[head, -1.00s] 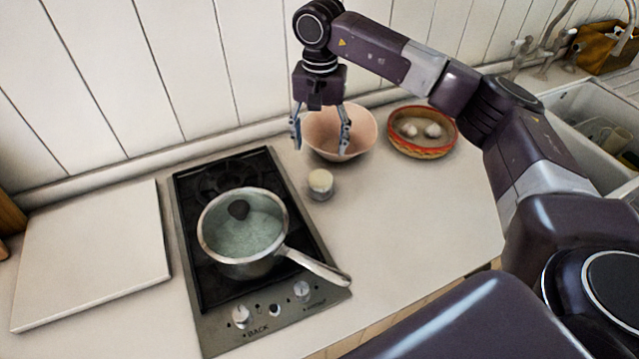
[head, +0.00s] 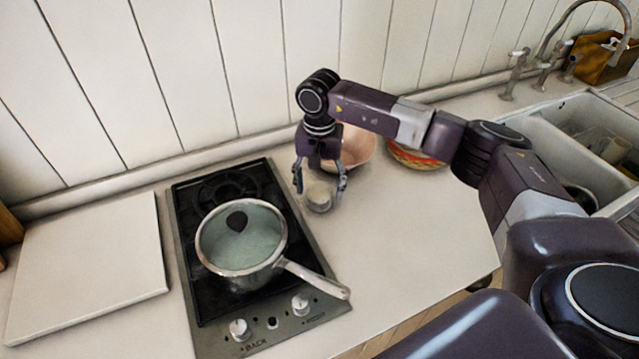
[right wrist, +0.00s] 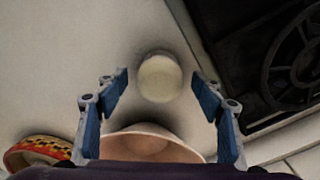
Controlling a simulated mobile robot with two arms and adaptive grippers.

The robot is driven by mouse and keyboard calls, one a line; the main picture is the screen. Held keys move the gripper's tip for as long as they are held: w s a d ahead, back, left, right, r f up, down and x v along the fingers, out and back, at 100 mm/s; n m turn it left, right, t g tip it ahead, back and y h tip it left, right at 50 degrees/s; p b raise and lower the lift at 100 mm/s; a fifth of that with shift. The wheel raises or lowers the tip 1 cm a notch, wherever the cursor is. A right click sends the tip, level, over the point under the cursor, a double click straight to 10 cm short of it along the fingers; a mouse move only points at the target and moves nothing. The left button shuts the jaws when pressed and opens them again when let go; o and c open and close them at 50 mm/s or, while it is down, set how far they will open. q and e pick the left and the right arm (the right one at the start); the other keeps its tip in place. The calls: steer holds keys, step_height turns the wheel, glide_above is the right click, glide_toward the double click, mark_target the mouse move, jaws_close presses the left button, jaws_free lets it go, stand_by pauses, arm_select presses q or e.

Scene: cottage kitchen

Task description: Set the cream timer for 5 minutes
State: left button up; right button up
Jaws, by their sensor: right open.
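The cream timer (head: 319,197) is a small round knob-like thing with a pale top and grey side. It stands on the white counter just right of the hob. In the right wrist view the timer (right wrist: 159,78) lies ahead of and between my open fingertips, with a gap on both sides. My right gripper (head: 321,192) is open and points down around the timer in the head view; its fingers (right wrist: 161,85) do not touch it. Any marks on the timer's dial are too small to read. My left gripper is not in view.
A black hob (head: 222,190) with a lidded saucepan (head: 240,238) stands left of the timer, its handle (head: 316,280) pointing right. A pink bowl (head: 357,146) and a patterned red-rimmed dish (head: 411,155) stand behind. A white board (head: 88,262) lies at left. The counter to the right is clear.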

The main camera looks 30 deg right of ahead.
mark_target(319, 188)
steer(key=c, duration=1.2)
steer(key=shift+o, duration=0.2)
steer(key=shift+w+f+m+b, duration=0.1)
steer(key=shift+f+m+b, duration=0.05)
steer(key=shift+m+b, duration=1.95)
steer(key=shift+m, duration=1)
steer(key=o, duration=1.2)
steer(key=shift+c, duration=0.2)
step_height(319, 188, up, 12)
